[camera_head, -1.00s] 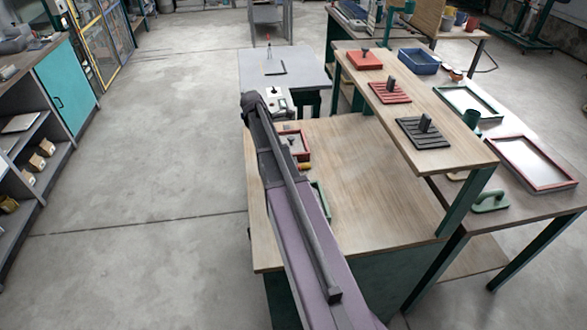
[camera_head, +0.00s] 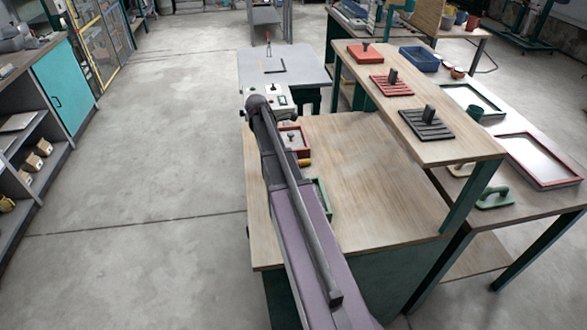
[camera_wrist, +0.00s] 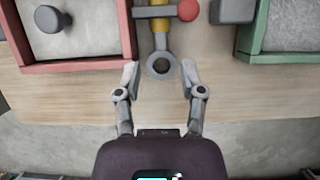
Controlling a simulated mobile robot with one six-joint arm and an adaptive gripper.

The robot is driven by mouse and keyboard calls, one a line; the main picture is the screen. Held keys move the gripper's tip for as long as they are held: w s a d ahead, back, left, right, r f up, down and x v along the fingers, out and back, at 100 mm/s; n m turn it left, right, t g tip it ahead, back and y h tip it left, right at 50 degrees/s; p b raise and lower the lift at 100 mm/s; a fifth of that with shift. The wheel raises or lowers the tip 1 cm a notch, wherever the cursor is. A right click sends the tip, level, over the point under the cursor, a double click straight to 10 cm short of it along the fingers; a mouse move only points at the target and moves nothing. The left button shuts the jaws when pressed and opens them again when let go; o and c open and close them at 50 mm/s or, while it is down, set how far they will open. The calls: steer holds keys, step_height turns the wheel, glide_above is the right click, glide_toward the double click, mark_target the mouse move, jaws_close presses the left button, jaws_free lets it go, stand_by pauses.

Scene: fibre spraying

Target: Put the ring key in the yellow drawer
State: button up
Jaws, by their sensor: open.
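The ring key shows in the wrist view as a grey ring (camera_wrist: 160,65) on a short shaft with a yellow part above it. It lies over the wooden table's front edge area. My gripper (camera_wrist: 159,78) is open, with one fingertip on each side of the ring and gaps between. In the head view a small yellow piece (camera_head: 304,162) lies beside my arm, perhaps the key's handle; my arm hides my gripper there. I cannot make out a yellow drawer in either view.
A red-rimmed tray (camera_wrist: 75,66) with a dark knob lies left of the key, and a green-rimmed tray (camera_wrist: 250,45) right. A grey bar with a red ball (camera_wrist: 188,10) lies close above the ring. A raised wooden shelf (camera_head: 440,148) stands right of my arm.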

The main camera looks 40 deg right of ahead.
steer(key=shift+b+x, duration=1.75)
steer(key=shift+x, duration=0.45)
steer(key=shift+f, duration=0.1)
steer(key=shift+b+x, duration=2.35)
steer(key=shift+x, duration=0.15)
steer(key=shift+s, duration=0.1)
jaws_close()
